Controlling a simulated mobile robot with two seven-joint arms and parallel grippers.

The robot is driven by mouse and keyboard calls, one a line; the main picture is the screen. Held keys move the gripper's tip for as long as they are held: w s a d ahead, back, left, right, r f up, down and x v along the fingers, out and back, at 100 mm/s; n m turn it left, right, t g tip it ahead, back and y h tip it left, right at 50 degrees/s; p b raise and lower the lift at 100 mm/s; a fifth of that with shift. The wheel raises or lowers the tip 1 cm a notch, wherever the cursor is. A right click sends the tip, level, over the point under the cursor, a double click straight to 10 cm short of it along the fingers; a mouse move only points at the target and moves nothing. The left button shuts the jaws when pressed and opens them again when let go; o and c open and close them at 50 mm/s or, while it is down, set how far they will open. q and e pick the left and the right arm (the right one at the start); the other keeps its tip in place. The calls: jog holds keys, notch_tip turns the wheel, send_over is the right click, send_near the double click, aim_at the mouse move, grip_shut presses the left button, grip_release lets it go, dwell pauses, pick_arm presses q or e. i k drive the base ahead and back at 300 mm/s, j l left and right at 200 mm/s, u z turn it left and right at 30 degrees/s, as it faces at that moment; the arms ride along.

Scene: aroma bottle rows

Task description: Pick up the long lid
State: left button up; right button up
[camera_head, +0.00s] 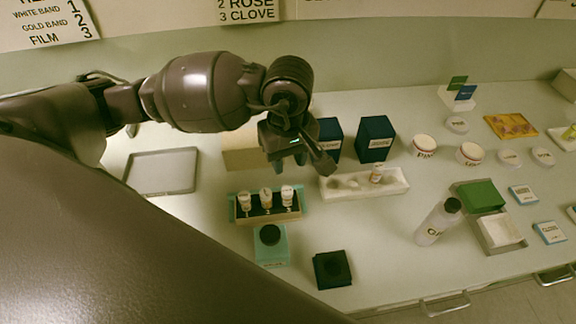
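A flat tan piece (238,158), which may be the long lid, lies on the counter behind a low box (267,214) holding three small white-capped bottles. My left arm hides part of it, so its full shape cannot be told. My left gripper (289,161) points down over the counter at the right end of the tan piece. Its fingertips look apart with nothing between them. Whether they touch the tan piece is not clear. My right gripper is not in view.
A white tray (345,186) with one small bottle lies to the right. Two dark boxes (375,139) stand behind it. A teal box (271,249) and a black box (332,270) are in front.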

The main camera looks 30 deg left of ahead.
aim_at(240, 150)
jog(key=k+l, duration=0.8)
jog(key=l, duration=0.1)
